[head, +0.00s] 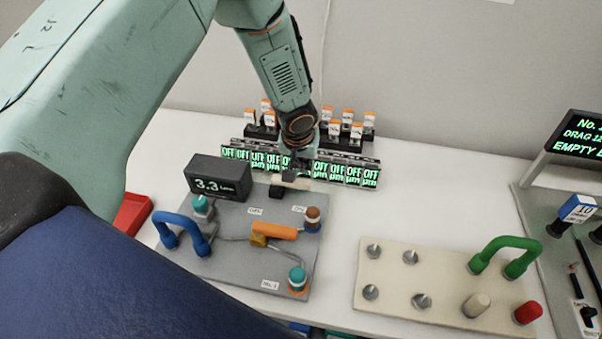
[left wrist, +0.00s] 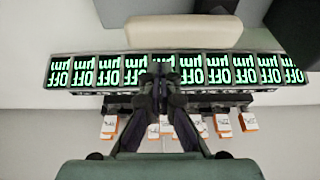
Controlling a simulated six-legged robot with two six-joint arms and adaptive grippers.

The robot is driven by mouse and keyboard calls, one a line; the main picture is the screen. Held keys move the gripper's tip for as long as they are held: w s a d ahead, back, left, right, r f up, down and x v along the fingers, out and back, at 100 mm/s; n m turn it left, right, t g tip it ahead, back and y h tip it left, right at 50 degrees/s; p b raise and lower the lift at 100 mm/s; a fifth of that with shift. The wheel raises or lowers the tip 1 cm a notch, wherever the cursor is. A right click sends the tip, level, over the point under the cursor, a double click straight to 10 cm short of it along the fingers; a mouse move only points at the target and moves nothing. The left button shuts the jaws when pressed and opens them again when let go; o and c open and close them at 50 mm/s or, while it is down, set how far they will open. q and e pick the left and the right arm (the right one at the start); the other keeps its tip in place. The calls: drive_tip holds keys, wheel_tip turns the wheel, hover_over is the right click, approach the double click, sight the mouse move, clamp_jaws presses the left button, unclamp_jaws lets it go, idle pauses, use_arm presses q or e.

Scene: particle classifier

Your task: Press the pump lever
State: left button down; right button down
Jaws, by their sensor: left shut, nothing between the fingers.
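A grey panel (head: 232,225) lies on the white table. At its back edge a cream bar (head: 291,184), which may be the pump lever, sits on a black block (head: 275,192). The cream bar also shows large at the top of the left wrist view (left wrist: 185,32). My left gripper (head: 291,172) points down, shut and empty, just behind or above the bar. In the left wrist view its fingertips (left wrist: 163,70) lie just below the bar; I cannot tell whether they touch it. My right gripper is not in view.
The panel carries a display reading 3.3 (head: 219,180), a blue handle (head: 182,234), an orange lever (head: 275,232) and knobs. Behind stand a row of green OFF displays (head: 350,174) and small labelled bottles (head: 348,115). A cream board (head: 440,285) with a green handle (head: 505,252) lies right.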

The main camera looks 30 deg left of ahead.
use_arm(q)
drive_tip(key=shift+s+d+r+b, duration=0.1)
drive_tip(key=shift+s+d+b, duration=0.2)
drive_tip(key=shift+s+b, duration=0.5)
drive_tip(key=shift+s, duration=0.1)
drive_tip(key=shift+s, duration=0.1)
